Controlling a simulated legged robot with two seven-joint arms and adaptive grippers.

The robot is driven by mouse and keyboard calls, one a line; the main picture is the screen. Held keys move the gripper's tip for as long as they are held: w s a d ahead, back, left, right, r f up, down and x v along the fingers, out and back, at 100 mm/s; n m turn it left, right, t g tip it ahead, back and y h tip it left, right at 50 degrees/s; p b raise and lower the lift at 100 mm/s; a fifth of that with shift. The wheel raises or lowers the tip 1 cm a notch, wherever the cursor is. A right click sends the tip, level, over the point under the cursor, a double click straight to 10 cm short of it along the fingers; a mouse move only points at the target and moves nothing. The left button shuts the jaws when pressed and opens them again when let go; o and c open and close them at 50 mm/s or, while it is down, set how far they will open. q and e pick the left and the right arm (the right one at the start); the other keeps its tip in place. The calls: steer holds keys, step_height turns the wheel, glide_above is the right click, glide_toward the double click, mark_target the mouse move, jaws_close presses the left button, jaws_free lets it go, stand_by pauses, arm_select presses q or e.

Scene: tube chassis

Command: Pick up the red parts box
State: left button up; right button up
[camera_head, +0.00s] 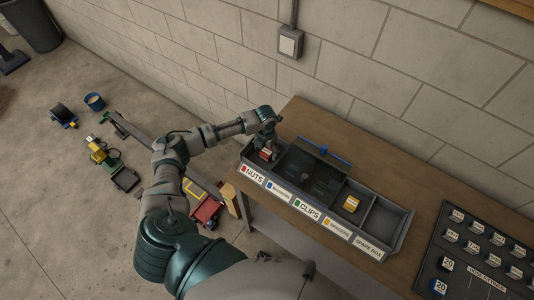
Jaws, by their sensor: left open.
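The red parts box (266,154) is small, with a pale patch on its side. It sits in the far-left compartment, labelled NUTS, of a dark grey divided tray (312,222). My left gripper (266,143) points down into that compartment, right above or around the box. Its fingers are small and dark and partly cover the box. They are open, and I cannot tell whether they touch it. My right gripper is out of the picture.
The tray stands on a wooden table (395,150) against a block wall. It also holds a yellow box (351,204) and a dark panel with a blue bar (325,146). A dark board with labelled pieces (462,265) lies at right. A red object (206,211) is on the floor.

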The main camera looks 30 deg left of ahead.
arm_select(q)
steer(key=shift+w+a+f, duration=0.1)
steer(key=shift+a+f, duration=0.05)
steer(key=shift+f, duration=0.45)
steer(key=shift+a+f, duration=0.1)
steer(key=shift+f, duration=0.45)
steer(key=shift+d+r, duration=0.1)
steer(key=shift+d, duration=0.3)
steer(key=shift+c, duration=0.5)
steer(key=shift+d, duration=0.15)
steer(key=c, duration=0.4)
steer(key=shift+r, duration=0.1)
steer(key=c, duration=0.8)
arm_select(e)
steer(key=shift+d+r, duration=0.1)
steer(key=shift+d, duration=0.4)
arm_select(q)
steer(key=shift+a, duration=0.2)
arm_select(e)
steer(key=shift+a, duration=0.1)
